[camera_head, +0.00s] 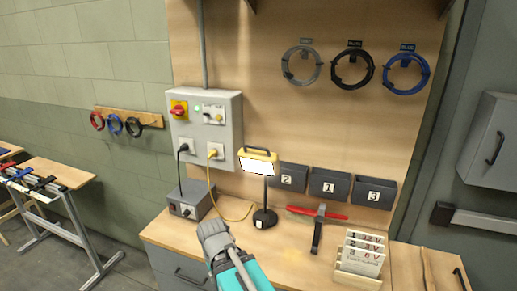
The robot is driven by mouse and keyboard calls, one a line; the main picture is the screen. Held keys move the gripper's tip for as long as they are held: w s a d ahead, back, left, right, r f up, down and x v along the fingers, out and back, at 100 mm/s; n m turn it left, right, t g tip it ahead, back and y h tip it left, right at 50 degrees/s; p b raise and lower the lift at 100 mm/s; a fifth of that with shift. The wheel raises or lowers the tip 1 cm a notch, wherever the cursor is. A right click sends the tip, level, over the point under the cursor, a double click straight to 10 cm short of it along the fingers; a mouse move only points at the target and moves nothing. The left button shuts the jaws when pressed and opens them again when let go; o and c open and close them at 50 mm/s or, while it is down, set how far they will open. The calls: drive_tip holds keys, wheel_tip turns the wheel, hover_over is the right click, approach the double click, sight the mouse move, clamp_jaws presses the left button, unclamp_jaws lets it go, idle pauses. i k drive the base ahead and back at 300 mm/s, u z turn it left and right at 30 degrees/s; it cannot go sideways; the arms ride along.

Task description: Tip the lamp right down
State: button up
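The lamp (258,163) stands on the workbench in front of the back board. It has a yellow-topped head with a bright white panel that faces forward and is lit. A thin dark post (265,192) carries the head, and a round black base (265,218) rests on the bench. The lamp head is raised on its post, tilted slightly. My arm, teal with a grey joint, reaches in from the bottom, in front of and left of the lamp base and apart from it. No gripper fingers show.
A grey switch box (206,128) hangs left of the lamp; a yellow cable (232,212) runs from it onto the bench. Right of the lamp lie a red-handled tool (317,215) and a card rack (360,257). Dark bins (329,185) hang close behind on the right.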

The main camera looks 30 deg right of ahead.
sight(266, 163)
drive_tip(key=z, duration=0.05)
drive_tip(key=k, duration=1.2)
drive_tip(key=z, duration=0.45)
drive_tip(key=i, duration=1)
drive_tip(key=u, duration=0.05)
